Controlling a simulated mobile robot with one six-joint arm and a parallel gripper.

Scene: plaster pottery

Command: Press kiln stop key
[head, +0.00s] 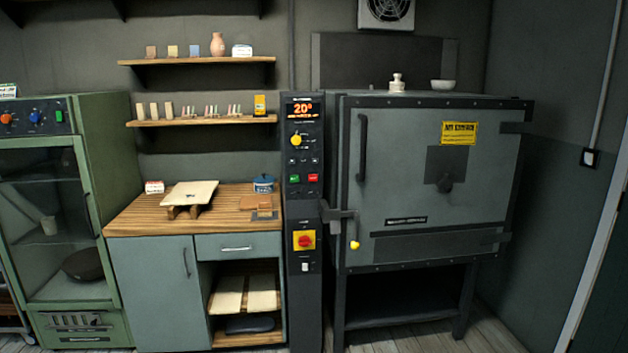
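The kiln (410,150) is a large grey box on a dark stand at the right, its door shut. Its tall black control column (306,210) stands just left of it. The display (303,109) glows orange and reads about 20°. A red key (313,178), which looks like the stop key, sits beside a green key (294,178); their labels are too small to read. Lower down is a round red button on a yellow plate (297,234). My gripper is not in view.
A green glass-fronted cabinet (95,160) is at far left. A yellow-tipped door latch (354,244) juts out right of the column. Some floor shows in front.

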